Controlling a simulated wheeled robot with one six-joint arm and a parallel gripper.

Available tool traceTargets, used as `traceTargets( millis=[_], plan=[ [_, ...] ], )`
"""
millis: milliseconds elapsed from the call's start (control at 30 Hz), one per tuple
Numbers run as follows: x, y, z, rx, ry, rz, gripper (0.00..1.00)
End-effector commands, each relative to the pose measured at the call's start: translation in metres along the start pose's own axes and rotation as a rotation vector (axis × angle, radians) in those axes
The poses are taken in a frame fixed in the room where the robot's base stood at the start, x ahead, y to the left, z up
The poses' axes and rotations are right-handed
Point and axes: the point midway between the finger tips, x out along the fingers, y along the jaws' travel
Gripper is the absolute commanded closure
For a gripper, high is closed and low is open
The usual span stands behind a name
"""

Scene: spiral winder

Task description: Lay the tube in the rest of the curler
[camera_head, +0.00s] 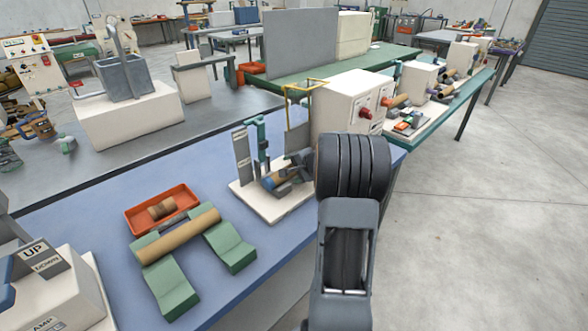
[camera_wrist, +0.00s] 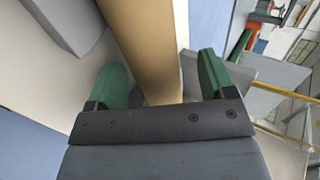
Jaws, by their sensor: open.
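A brown tube (camera_wrist: 150,45) runs lengthwise between the green fingertips of my gripper (camera_wrist: 161,82) in the wrist view. The jaws are open, with a gap on each side of the tube. In the head view, a short brown tube (camera_head: 283,180) sits low in the curler (camera_head: 243,157), which has upright grey and teal posts on a white base. My arm hides part of this, and my fingertips are hard to make out there. A longer brown tube (camera_head: 180,236) lies across two green supports (camera_head: 230,246) on the blue table.
An orange tray (camera_head: 134,220) with short brown pieces lies behind the longer tube. A white box with red knobs (camera_head: 348,100) and a yellow wire frame (camera_head: 288,100) stand behind the curler.

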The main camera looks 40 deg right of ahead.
Motion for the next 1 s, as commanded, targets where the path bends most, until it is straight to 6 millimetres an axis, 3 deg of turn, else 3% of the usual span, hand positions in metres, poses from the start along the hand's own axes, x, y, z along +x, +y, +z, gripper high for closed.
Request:
traceTargets(
  millis=[233,367,800,1000],
  plan=[
    [-0.001,0.000,0.000,0.000,0.000,0.000,0.24],
    [-0.013,0.000,-0.001,0.001,0.002,-0.001,0.24],
    [-0.098,0.000,-0.001,0.000,0.003,-0.001,0.24],
    [-0.125,0.000,-0.001,0.001,0.002,-0.001,0.24]
  ],
)
